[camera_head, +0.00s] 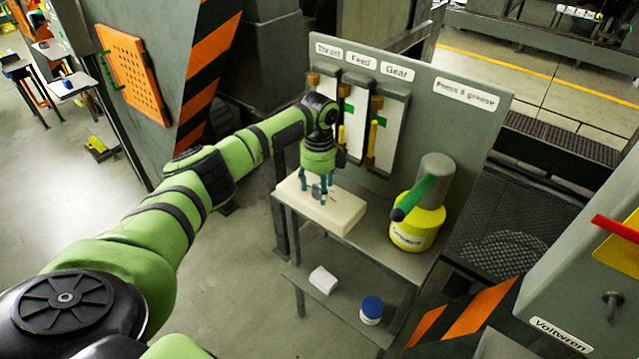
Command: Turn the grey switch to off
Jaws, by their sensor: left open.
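A small grey knob-like part, likely the grey switch (612,300), is on the grey cabinet (560,290) at the right edge, above a label reading "Voltwren". Which way it is turned is too small to tell. My left gripper (318,198) points down over a cream-coloured block (345,213) on the stand, far to the left of the switch. Its fingers are apart; whether they touch the block I cannot tell. My right gripper is not in view.
A grey panel (470,125) with gauges labelled Thrust, Feed and Gear rises behind the stand. A yellow pot (425,232) with a green handle stands right of the block. A white item (323,280) and a blue-lidded jar (371,308) sit on the lower shelf. A red lever (615,228) is above the switch.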

